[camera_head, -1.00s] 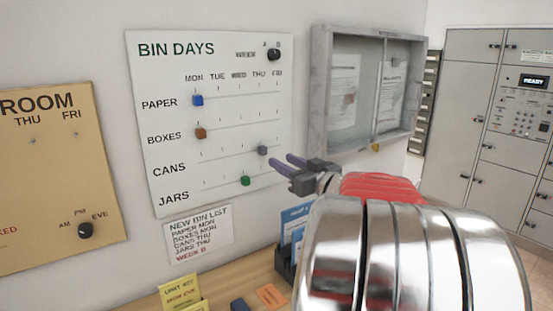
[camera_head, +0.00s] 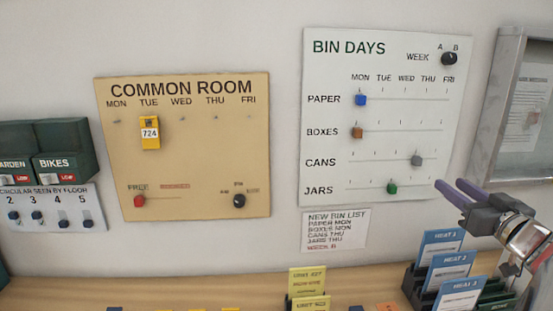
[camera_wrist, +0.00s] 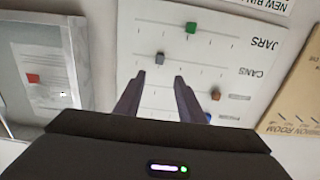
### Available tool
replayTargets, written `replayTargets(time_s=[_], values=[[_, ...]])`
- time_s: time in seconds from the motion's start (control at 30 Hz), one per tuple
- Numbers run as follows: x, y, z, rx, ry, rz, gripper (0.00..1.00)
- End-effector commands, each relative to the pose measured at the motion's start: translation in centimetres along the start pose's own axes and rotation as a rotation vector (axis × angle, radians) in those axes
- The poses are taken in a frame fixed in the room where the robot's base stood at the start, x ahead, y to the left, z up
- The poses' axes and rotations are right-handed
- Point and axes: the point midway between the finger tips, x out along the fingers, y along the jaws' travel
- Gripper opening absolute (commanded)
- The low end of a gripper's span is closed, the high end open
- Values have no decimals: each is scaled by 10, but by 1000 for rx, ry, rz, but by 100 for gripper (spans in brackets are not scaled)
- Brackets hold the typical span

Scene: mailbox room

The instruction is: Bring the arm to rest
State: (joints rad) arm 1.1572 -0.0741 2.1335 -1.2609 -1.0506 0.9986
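My gripper (camera_head: 457,194) is at the right in the head view, in front of the wall by the lower right corner of the white BIN DAYS board (camera_head: 430,75). Its two purple-grey fingers are apart with nothing between them. In the wrist view my gripper (camera_wrist: 160,82) also shows spread fingers, with the board (camera_wrist: 205,50) upside down beyond them. The board carries a blue slider (camera_head: 361,100), a brown slider (camera_head: 358,133), a grey slider (camera_head: 417,160), a green slider (camera_head: 392,188) and a black week knob (camera_head: 449,58). The fingers look clear of the board.
A tan COMMON ROOM board (camera_head: 200,180) with a yellow 724 tag (camera_head: 150,133) hangs to the left. A glass-fronted cabinet (camera_head: 510,100) is at the right. Below, a wooden shelf (camera_head: 220,290) holds yellow cards (camera_head: 308,282) and a dark rack (camera_head: 412,278) of blue leaflets.

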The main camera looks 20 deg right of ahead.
Motion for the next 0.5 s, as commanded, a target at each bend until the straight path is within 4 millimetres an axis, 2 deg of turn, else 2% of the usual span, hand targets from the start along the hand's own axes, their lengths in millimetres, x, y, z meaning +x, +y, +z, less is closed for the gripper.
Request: replayTargets(time_s=[0.27, 0.5], values=[[15, -13, -9, -44, 0, 39, 36], [40, -46, -26, -129, -22, 133, 36]])
